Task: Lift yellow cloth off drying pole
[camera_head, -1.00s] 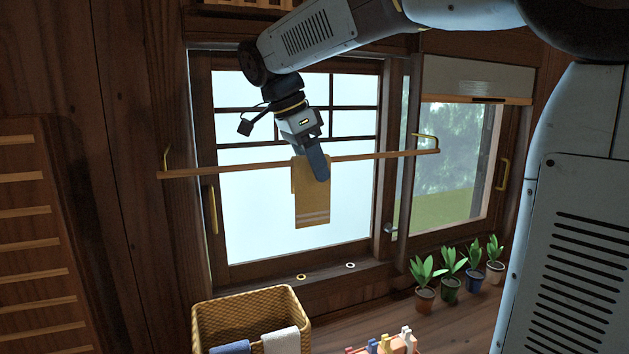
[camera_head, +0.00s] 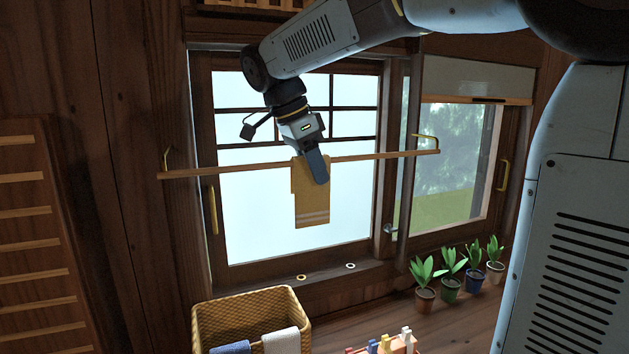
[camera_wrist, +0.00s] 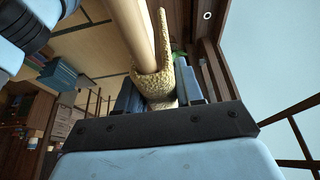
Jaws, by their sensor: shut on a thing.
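The yellow cloth (camera_head: 311,207) hangs folded over the wooden drying pole (camera_head: 232,169) in front of the window, with pale stripes near its lower edge. My gripper (camera_head: 318,170) is at the pole from above, shut on the cloth near its top fold, and a finger covers part of the cloth. In the wrist view the cloth (camera_wrist: 159,82) lies between the two fingers and still wraps around the pole (camera_wrist: 131,27).
A wicker basket (camera_head: 208,310) with a blue cloth and a white cloth stands below. Several potted plants (camera_head: 450,289) stand at the right. Clothes pegs (camera_head: 384,345) are at the bottom edge. Two small rings lie on the sill. The window is close behind the pole.

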